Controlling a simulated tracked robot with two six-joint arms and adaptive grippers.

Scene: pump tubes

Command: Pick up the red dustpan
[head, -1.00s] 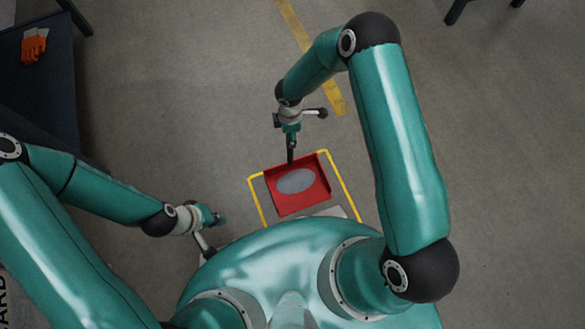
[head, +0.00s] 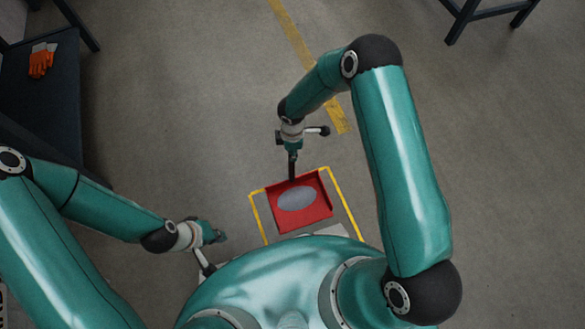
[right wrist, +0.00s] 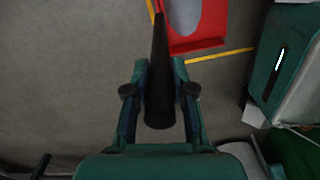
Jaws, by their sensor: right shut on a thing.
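The red dustpan (head: 316,210) is in front of my base in the head view, inside a yellow outline as seen from above. A grey oval patch (head: 297,199) lies in its pan. Its black handle (head: 292,168) points away from me, up to my right gripper (head: 292,150). In the right wrist view, my right gripper (right wrist: 160,95) is shut on the black handle (right wrist: 160,60), which runs between its fingers to the red pan (right wrist: 199,42). Whether the pan touches the floor I cannot tell. My left gripper (head: 216,233) is to the left of my base, away from the dustpan; its fingers are too small to read.
Yellow floor lines (head: 258,217) frame the area around the pan. A dark table (head: 45,105) with orange gloves (head: 41,60) stands at the left. Dark legs of another stand (head: 463,20) show at the upper right. The floor between them is mostly clear.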

